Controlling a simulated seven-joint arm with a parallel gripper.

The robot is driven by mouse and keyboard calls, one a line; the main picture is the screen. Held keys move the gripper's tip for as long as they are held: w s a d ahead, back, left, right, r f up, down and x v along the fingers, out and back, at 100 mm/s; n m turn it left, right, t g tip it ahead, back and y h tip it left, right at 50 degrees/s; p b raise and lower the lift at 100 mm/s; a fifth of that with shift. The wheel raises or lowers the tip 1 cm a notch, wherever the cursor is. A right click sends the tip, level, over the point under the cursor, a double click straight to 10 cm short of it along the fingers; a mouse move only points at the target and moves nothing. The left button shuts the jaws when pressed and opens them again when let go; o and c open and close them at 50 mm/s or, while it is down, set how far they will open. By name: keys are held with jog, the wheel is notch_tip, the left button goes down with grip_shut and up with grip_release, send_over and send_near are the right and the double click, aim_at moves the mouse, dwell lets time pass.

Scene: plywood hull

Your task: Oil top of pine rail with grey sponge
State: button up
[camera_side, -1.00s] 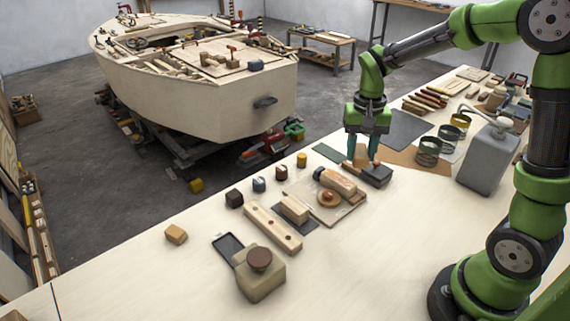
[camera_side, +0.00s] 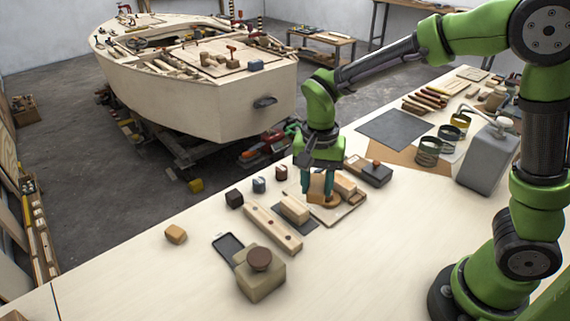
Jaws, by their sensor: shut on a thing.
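The pine rail (camera_side: 262,222) is a long pale strip with brown round spots, lying on the bench at centre left. My gripper (camera_side: 318,188) points down, shut on a tan block (camera_side: 318,185), to the right of the rail and over the back of a thin board. The held block looks tan, not grey.
A wooden block (camera_side: 294,208) on a dark sheet stands beside the rail. A squat jar (camera_side: 260,274) with a brown cap stands in front.

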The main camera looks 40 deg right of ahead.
aim_at(249, 206)
jog(key=s+a+f+m, duration=0.1)
jog(key=s+a+m, duration=0.1)
jog(key=a+m, duration=0.6)
jog(key=shift+d+f+m, duration=0.15)
jog(key=shift+f+m, duration=1.35)
jog(key=shift+m, duration=0.6)
jog(key=shift+d+f+m, duration=0.1)
jog(key=shift+f+m, duration=1.35)
jog(key=shift+m, duration=0.65)
jog(key=shift+f, duration=0.95)
jog(key=shift+w+f, duration=0.15)
jog(key=shift+w, duration=0.7)
jog(key=shift+c, duration=0.4)
jog(key=shift+w, duration=7.5)
jog(key=shift+s, duration=8.4)
notch_tip(249, 206, up, 2)
jog(key=shift+w+r, duration=0.1)
jog(key=shift+r, duration=2.95)
